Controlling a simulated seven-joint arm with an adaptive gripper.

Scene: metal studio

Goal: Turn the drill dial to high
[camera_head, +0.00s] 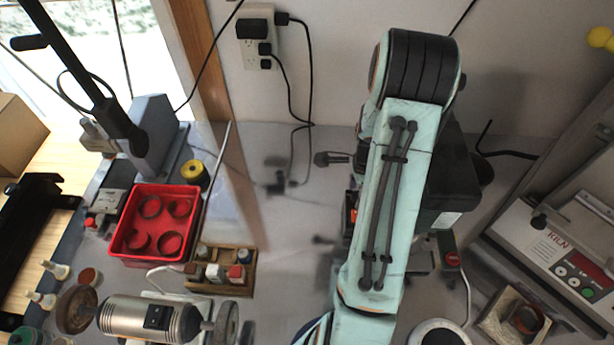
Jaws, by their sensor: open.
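A dark machine (452,185) that looks like the drill stands behind my arm, right of centre. My pale green arm link covers much of it. A white label shows on its lower right, and a black-knobbed lever (331,158) sticks out to the left. My gripper is not visible in this view.
A kiln (559,253) with a button panel stands at the right. A red tray (128,246) with round pieces, a wooden rack of small bottles (247,284) and a bench grinder (150,318) are on the left. A lever press (150,130) stands at the upper left.

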